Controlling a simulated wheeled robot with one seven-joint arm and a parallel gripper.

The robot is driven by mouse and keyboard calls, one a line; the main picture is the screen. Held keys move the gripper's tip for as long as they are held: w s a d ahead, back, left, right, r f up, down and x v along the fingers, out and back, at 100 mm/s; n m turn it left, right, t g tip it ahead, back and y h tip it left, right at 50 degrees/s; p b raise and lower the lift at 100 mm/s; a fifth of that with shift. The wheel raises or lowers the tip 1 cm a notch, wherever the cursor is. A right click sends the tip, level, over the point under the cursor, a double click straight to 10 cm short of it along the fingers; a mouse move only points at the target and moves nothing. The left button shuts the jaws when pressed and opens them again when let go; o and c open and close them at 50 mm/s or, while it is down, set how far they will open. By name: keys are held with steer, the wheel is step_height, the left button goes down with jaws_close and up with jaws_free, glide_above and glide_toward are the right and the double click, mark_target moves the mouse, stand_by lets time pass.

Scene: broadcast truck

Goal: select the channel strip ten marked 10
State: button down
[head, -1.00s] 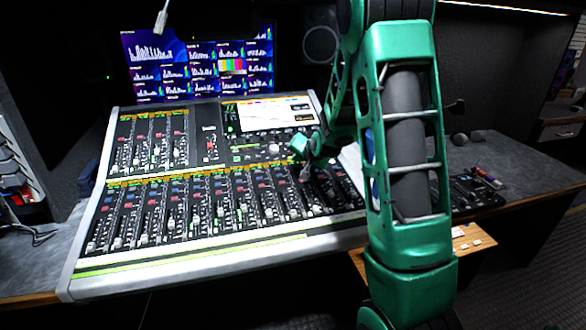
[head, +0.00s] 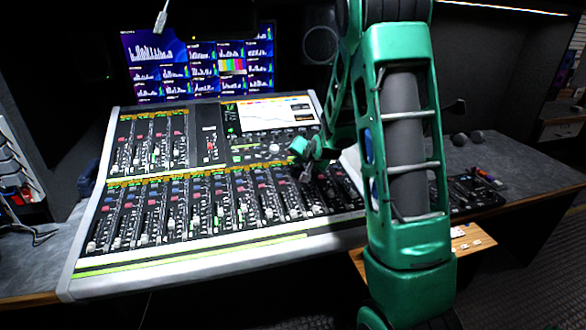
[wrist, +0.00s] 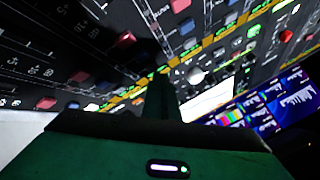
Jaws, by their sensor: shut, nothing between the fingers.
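The mixing console (head: 190,250) fills the middle of the head view, with a lower row of several channel strips (head: 200,208) and a shorter upper row at left. My gripper (head: 305,174) is shut and empty, fingertips low over the right part of the lower strips. In the wrist view the shut fingers (wrist: 161,98) point at the console surface, near the orange-yellow label band (wrist: 135,97) and red and blue buttons (wrist: 80,77). I cannot tell whether the fingertips touch a button. The number 10 is not readable in either view; my gripper and arm cover some strips at right.
My green arm hides the console's right end. A bank of screens (head: 200,65) stands behind the console, and a console display (head: 275,113) sits at its upper right. A small black panel (head: 470,190) lies on the desk at right.

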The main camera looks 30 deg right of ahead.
steer(key=shift+f, duration=0.35)
stand_by(0.7)
steer(key=shift+r, duration=0.8)
steer(key=shift+s+a+r, duration=0.1)
steer(key=shift+s+r, duration=0.1)
steer(key=shift+r, duration=1.05)
steer(key=shift+s+a+r, duration=0.1)
steer(key=shift+s+r, duration=0.1)
steer(key=shift+r, duration=1.05)
steer(key=s+a+n+g, duration=0.1)
steer(key=s+a+g, duration=0.1)
steer(key=s, duration=1.3)
steer(key=s+a+r+n+g+y, duration=0.1)
steer(key=s+g, duration=0.4)
steer(key=s, duration=1)
steer(key=s+a+n+g+y, duration=0.1)
steer(key=s+a, duration=0.4)
steer(key=s, duration=1)
steer(key=n+g, duration=0.1)
steer(key=g, duration=0.1)
steer(key=shift+r+n+g, duration=0.3)
steer(key=shift+r, duration=0.05)
